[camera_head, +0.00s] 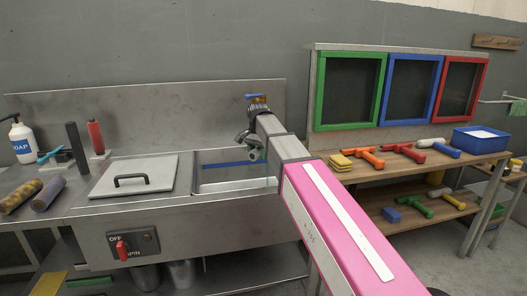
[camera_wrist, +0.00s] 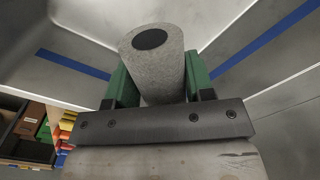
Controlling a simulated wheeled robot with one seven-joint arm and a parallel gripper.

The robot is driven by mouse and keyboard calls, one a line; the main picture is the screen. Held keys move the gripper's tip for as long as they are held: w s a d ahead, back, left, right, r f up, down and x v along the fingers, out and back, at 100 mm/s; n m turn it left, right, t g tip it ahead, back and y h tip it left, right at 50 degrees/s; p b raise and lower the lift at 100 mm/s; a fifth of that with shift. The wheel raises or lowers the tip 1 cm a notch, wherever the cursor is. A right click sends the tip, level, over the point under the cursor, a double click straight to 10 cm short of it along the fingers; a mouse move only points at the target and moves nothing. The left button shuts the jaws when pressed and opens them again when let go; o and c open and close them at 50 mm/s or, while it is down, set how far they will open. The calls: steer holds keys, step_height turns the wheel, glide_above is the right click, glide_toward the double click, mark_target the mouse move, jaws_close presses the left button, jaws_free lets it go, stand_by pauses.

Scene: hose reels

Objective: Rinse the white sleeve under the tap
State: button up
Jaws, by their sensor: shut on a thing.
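The white sleeve (camera_wrist: 158,72) looks light grey and fuzzy in the wrist view, a roller with a dark round core at its near end. My gripper (camera_wrist: 158,84) is shut on it, with a green finger on each side. In the head view my arm reaches over the open sink basin (camera_head: 212,188), and my gripper (camera_head: 250,142) is small there and partly hidden by the wrist. The tap's blue handle (camera_head: 254,96) shows above my arm on the back panel. The spout is mostly hidden, and I cannot tell clearly whether water runs onto the sleeve.
A lid with a black handle (camera_head: 131,180) lies left of the basin. A red switch (camera_head: 122,250) is on the sink front. A wooden bench (camera_head: 405,172) with coloured tools and a blue tray (camera_head: 480,139) is at the right.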

steer(key=s+d+r, duration=0.2)
steer(key=s, duration=0.6)
steer(key=shift+r, duration=0.25)
steer(key=shift+d, duration=0.1)
stand_by(1.2)
